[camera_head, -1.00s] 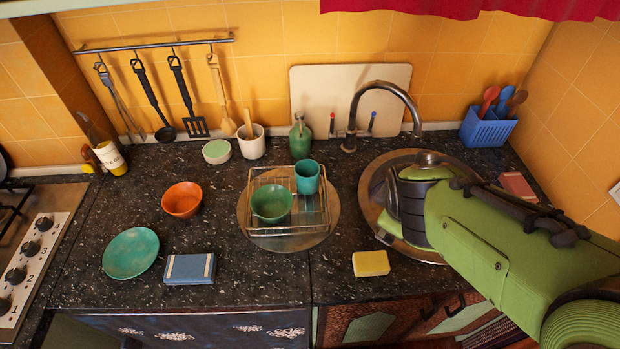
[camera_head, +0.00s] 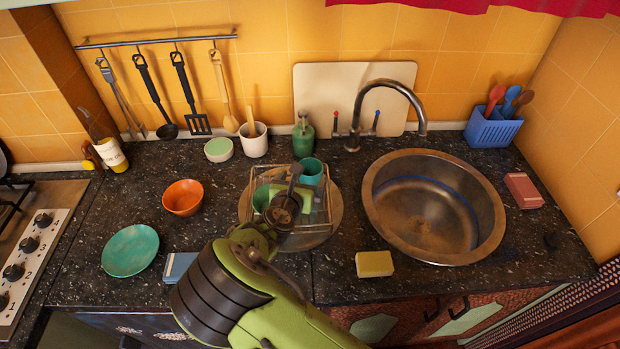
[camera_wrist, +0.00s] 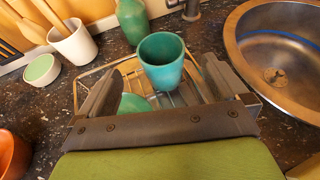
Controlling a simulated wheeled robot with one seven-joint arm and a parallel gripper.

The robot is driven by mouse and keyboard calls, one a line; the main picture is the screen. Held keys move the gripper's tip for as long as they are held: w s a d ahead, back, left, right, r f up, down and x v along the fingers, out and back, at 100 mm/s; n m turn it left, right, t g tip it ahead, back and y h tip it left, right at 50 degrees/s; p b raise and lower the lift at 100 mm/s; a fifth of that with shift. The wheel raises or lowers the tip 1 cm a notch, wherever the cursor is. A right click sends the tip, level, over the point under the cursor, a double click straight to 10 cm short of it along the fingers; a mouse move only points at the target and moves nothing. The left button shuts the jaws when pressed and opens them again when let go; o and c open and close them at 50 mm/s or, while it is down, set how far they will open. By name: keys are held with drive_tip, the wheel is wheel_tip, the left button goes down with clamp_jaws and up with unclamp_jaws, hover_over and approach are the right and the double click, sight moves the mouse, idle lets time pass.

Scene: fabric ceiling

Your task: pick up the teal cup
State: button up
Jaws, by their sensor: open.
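The teal cup (camera_head: 312,170) stands upright in the wire dish rack (camera_head: 329,215) at its back right. In the wrist view the cup (camera_wrist: 162,62) is just beyond my open fingers, a little right of the middle between them. My gripper (camera_head: 290,190) is over the rack and partly covers the green bowl (camera_head: 262,197) in the head view. In the wrist view my gripper (camera_wrist: 165,85) is open and empty, with the bowl (camera_wrist: 133,104) partly showing below it.
A green soap bottle (camera_head: 303,136) stands close behind the cup. The tap (camera_head: 352,140) and steel sink (camera_head: 430,205) are to the right. An orange bowl (camera_head: 183,197), a teal plate (camera_head: 130,250) and a blue box (camera_head: 180,266) lie left. A yellow sponge (camera_head: 374,264) lies in front.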

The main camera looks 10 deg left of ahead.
sight(313, 164)
drive_tip(key=x, duration=0.8)
drive_tip(key=shift+s+f, duration=0.1)
drive_tip(key=shift+f, duration=0.15)
drive_tip(key=shift+s+r, duration=0.1)
drive_tip(key=shift+c, duration=0.6)
drive_tip(key=c, duration=1)
wheel_tip(313, 164, up, 28)
drive_tip(key=p, duration=0.3)
